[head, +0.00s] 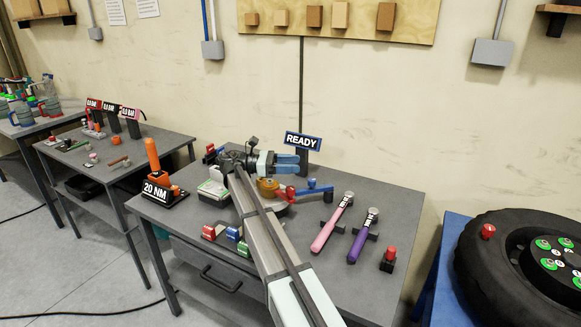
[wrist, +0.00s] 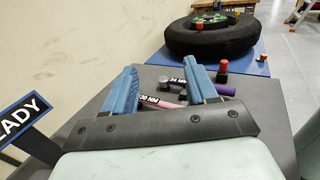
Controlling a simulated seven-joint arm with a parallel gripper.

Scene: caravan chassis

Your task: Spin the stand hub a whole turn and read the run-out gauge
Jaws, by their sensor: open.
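An orange-gold round piece (head: 267,187), which looks like the stand hub, sits on the grey table in the head view, partly covered by my arm. A red piece (head: 290,194) and a blue bar (head: 316,187) stick out to its right. My gripper (head: 298,163) has blue fingers, is open and empty, and points right, behind and above the hub. In the wrist view the open fingers (wrist: 164,78) have nothing between them, and the hub does not show. A READY sign (head: 303,141) stands just behind the gripper. I cannot make out a gauge dial or reading.
Pink (head: 332,224) and purple (head: 363,236) wrenches lie on holders to the right, beside a red-topped block (head: 389,258). An orange 20 NM tool (head: 153,160) stands at the left. Coloured pieces (head: 233,234) lie at the front. A tyre (head: 490,262) rests on a blue bench.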

